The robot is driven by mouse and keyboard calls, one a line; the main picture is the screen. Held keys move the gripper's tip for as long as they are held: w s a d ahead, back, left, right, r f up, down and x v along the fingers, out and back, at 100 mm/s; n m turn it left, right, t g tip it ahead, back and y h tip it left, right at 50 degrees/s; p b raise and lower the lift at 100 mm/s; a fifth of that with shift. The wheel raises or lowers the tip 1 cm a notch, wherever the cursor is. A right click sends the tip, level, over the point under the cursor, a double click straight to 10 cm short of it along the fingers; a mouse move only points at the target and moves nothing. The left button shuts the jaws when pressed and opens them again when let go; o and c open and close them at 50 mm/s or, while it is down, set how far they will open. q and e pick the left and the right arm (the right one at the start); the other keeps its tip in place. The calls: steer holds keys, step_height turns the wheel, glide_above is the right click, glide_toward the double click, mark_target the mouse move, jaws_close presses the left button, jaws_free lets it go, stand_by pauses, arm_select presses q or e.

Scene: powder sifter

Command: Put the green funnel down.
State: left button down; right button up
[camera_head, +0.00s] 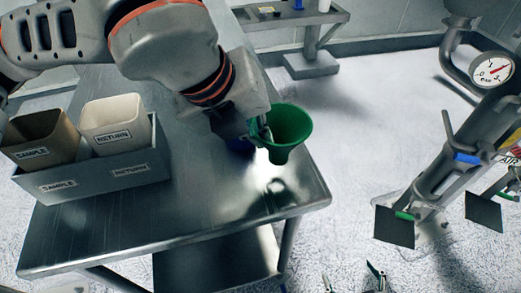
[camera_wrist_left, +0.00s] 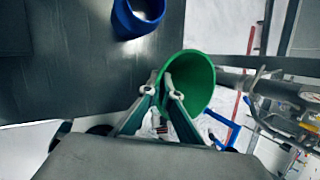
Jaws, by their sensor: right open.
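The green funnel (camera_head: 290,124) is at the right end of the metal table in the head view, wide mouth up. My left gripper (camera_head: 262,134) is shut on its wall at the left side. In the left wrist view the funnel (camera_wrist_left: 203,72) shows at the fingertips (camera_wrist_left: 161,92), one finger inside the rim. It appears held above the table's right edge; I cannot tell the exact height. My right gripper (camera_head: 350,281) is open and empty at the bottom of the head view, low and right of the table, partly cut off.
A blue round container (camera_wrist_left: 137,18) stands on the table (camera_head: 130,225) near the funnel, mostly hidden behind my left gripper in the head view. A grey tray (camera_head: 90,180) holds a brown SAMPLE bin (camera_head: 42,137) and a white RETURN bin (camera_head: 115,122). The table's front is clear.

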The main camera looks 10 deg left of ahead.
arm_select(q)
steer(key=shift+f, duration=0.6)
steer(key=shift+f+b, duration=0.3)
steer(key=shift+f, duration=1.3)
steer(key=shift+f, duration=0.15)
steer(key=c, duration=2.3)
jaws_free()
